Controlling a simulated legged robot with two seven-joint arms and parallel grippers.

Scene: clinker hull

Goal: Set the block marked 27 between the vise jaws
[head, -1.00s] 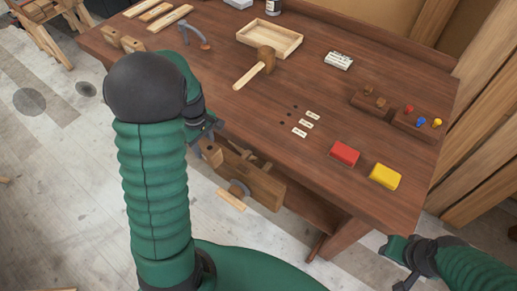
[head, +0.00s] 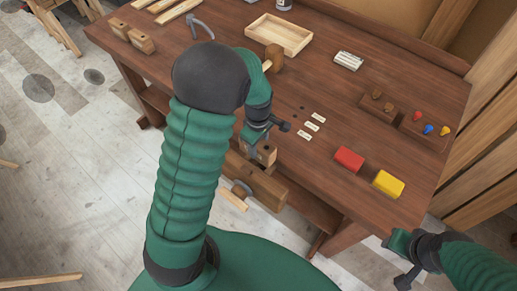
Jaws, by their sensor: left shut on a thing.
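My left gripper (head: 256,138) points down at the table's front edge and is shut on a small wooden block (head: 264,153). A dark mark shows on the block, but I cannot read a number. The wooden vise (head: 258,182) is on the bench's front edge, with its handle below. The block is at the vise's top, near the jaws; I cannot tell whether it is between them or above them. My arm hides part of the vise. My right gripper (head: 404,262) is at the lower right, away from the bench top; its fingers are unclear.
A wooden tray (head: 280,34), a mallet (head: 274,57), white labels (head: 312,126), a red block (head: 349,159), a yellow block (head: 388,184) and a peg rack (head: 428,129) are on the bench (head: 340,95).

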